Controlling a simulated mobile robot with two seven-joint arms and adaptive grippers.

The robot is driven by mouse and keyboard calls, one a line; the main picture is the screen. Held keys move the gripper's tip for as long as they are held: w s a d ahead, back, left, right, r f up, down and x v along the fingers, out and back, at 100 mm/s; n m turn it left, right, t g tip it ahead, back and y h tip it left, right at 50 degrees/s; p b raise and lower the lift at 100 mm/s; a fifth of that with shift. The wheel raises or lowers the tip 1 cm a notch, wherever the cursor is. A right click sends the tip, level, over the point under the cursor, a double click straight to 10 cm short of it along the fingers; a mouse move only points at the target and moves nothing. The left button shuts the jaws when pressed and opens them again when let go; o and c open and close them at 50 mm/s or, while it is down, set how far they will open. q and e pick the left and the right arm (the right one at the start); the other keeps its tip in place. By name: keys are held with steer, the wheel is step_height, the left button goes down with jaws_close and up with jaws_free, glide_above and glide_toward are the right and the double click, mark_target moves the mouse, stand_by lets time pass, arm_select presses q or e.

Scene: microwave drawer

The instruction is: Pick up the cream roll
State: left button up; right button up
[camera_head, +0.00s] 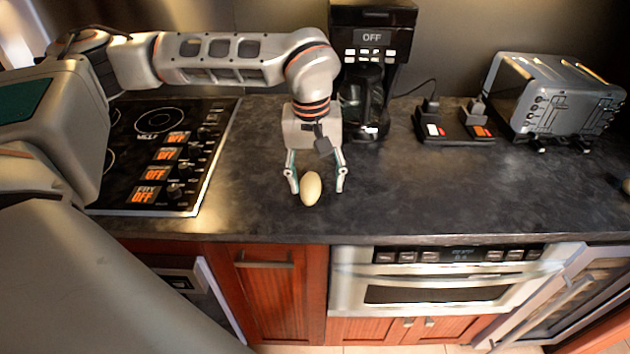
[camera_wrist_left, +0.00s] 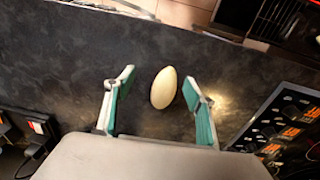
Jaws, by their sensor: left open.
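The cream roll (camera_head: 310,188) is a pale, egg-shaped piece on the dark countertop (camera_head: 420,205), near its front edge. My left gripper (camera_head: 316,187) is open and comes down from the back, with one finger on each side of the roll. In the left wrist view the roll (camera_wrist_left: 164,88) lies between the two teal-padded fingers of the gripper (camera_wrist_left: 158,90), with a visible gap on both sides. The roll appears to rest on the counter. My right gripper is not in view.
A black stove (camera_head: 150,150) is at the left. A coffee maker (camera_head: 372,60) stands behind the gripper. A power strip (camera_head: 452,125) and a silver toaster (camera_head: 555,95) are at the back right. A microwave drawer (camera_head: 440,285) is below the counter. The counter's middle right is clear.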

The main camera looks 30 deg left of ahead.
mark_target(310, 183)
arm_select(q)
steer(key=a, duration=0.1)
steer(key=a+r, duration=0.1)
steer(key=w+a+y, duration=0.1)
steer(key=shift+w+r, duration=0.1)
steer(key=shift+r, duration=0.2)
steer(key=shift+w+a+f, duration=0.1)
steer(key=shift+a+f, duration=0.15)
steer(key=shift+w+f+p, duration=0.15)
steer(key=shift+w+f, duration=0.1)
steer(key=shift+f, duration=0.9)
steer(key=shift+w+f+p, duration=0.1)
steer(key=shift+w+f, duration=0.15)
steer(key=shift+f, duration=0.9)
steer(key=shift+w+f+p, duration=0.15)
steer(key=shift+w+f, duration=0.1)
steer(key=shift+f, duration=0.9)
steer(key=c, duration=1.2)
